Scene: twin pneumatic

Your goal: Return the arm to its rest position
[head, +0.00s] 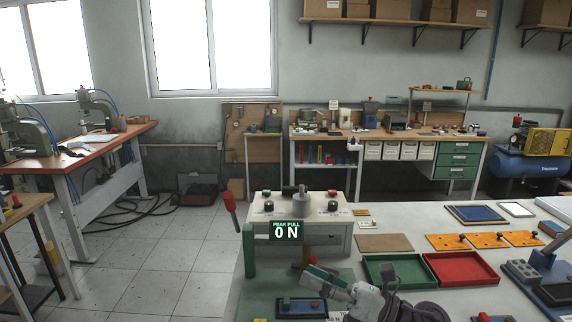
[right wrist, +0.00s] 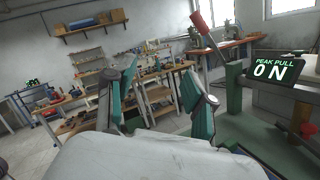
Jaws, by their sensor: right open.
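My right arm (head: 402,310) comes in at the bottom of the head view, with its grey wrist low over the table. My right gripper (head: 325,279) points left, in front of the grey test machine (head: 325,243) whose green display reads "PEAK PULL 0 N". In the right wrist view the gripper (right wrist: 163,88) has its two green-and-grey fingers spread wide with nothing between them. The display (right wrist: 276,69) is to the right of the fingers there. My left gripper is in neither view.
A lever with a red handle (head: 229,201) stands beside a green post (head: 248,250), left of the machine. A small dark tray (head: 301,308) lies just below the gripper. Green (head: 395,270) and red (head: 462,268) trays lie to the right. Open floor is at left.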

